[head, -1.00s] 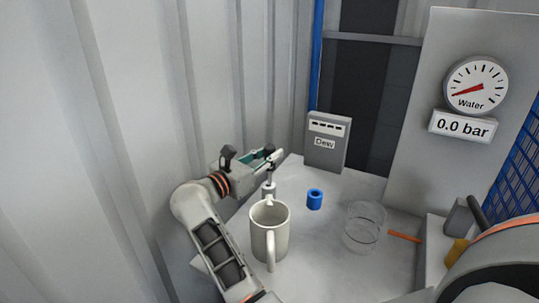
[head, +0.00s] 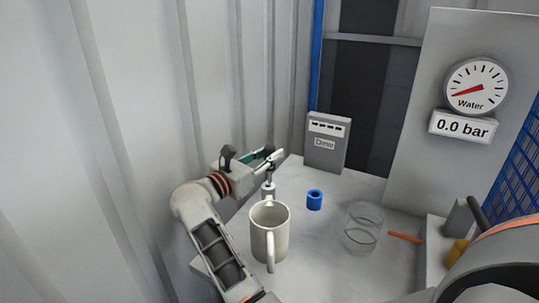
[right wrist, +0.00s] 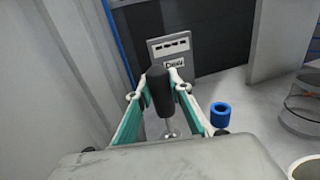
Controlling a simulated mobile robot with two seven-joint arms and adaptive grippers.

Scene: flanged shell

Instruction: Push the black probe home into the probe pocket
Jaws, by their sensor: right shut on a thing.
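My right gripper (head: 268,157) is shut on the black probe (right wrist: 159,91), whose dark body stands between the two fingers in the right wrist view. A thin silver stem (right wrist: 170,128) shows below the probe. In the head view the gripper is above a small grey upright fitting (head: 268,188) behind the mug. The probe pocket is not clearly seen, and I cannot tell how deep the probe sits. My left gripper is not in view.
A cream mug (head: 268,240) stands close in front of the fitting. A blue ring (head: 314,200), a clear beaker (head: 363,228) and an orange stick (head: 405,237) are to the right. A grey box labelled Dew (head: 327,142) stands behind. The ribbed wall (head: 110,130) is close on the left.

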